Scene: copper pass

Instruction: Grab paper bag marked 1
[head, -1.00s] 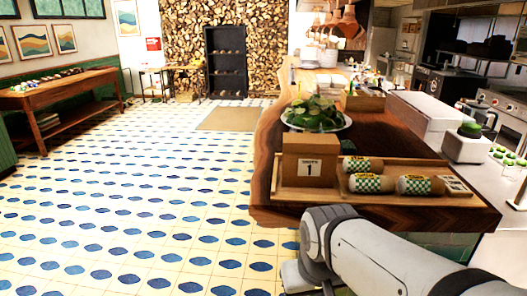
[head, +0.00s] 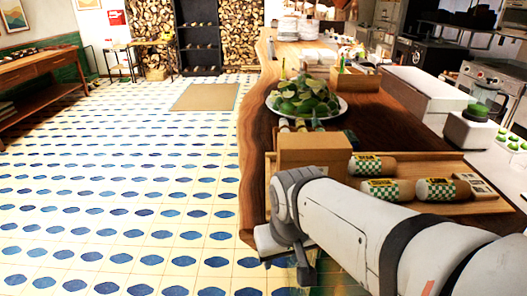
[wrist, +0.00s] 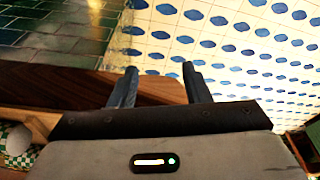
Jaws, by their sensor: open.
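A brown wooden surface shows below and between the fingers. In the head view the end of my arm is in front of the bag, near the counter's left edge. I cannot tell whether it touches anything.
Several wrapped rolls (head: 372,166) lie on the tray right of the bag. A plate of limes and leaves (head: 306,102) stands behind it. The dark wood counter (head: 254,130) runs away from me. The tiled floor (head: 130,180) to the left is open.

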